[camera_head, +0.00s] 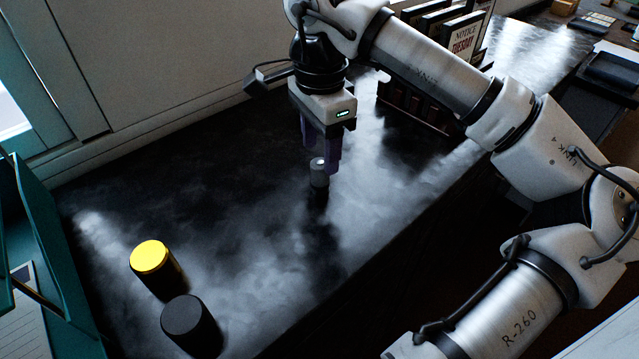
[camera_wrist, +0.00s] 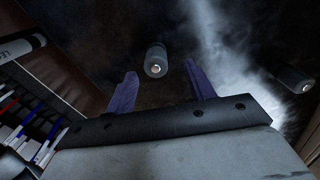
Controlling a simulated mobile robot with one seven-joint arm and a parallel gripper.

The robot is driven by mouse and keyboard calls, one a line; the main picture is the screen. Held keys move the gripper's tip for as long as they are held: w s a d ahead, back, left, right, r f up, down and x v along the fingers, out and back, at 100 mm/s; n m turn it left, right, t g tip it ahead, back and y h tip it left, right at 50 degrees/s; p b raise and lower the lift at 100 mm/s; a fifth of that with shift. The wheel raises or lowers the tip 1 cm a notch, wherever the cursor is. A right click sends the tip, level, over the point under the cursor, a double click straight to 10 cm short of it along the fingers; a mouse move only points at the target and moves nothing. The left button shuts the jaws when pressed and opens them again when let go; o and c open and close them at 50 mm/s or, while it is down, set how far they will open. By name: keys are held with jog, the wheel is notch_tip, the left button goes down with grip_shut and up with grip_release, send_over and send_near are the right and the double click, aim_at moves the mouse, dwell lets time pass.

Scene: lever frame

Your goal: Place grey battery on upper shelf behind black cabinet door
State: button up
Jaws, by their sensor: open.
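The grey battery (camera_head: 319,175) stands upright on the dark glossy counter, right below my gripper (camera_head: 320,157). In the wrist view the battery (camera_wrist: 156,59) shows its end with a pale metal tip, just beyond and between the fingertips of my gripper (camera_wrist: 161,70). The purple fingers are apart and nothing is held. Whether a finger touches the battery cannot be told. A second dark grey cylinder with a pale tip (camera_wrist: 292,79) shows at the right of the wrist view. No black cabinet door or upper shelf can be made out.
A yellow-topped cylinder (camera_head: 153,265) and a black cylinder (camera_head: 190,325) stand at the front left of the counter (camera_head: 240,280). A teal open structure (camera_head: 50,255) is at the left edge. A sign rack (camera_head: 462,40) stands behind my arm.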

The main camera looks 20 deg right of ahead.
aim_at(320, 162)
jog(key=f, duration=0.2)
jog(key=f+b, duration=0.1)
jog(key=f, duration=0.1)
jog(key=f+b, duration=0.1)
jog(key=f, duration=0.1)
jog(key=shift+s, duration=0.25)
jog(key=shift+a+r, duration=0.1)
jog(key=shift+c, duration=0.3)
jog(key=c, duration=1.1)
notch_tip(320, 162, up, 20)
jog(key=p, duration=0.5)
jog(key=shift+p, duration=0.3)
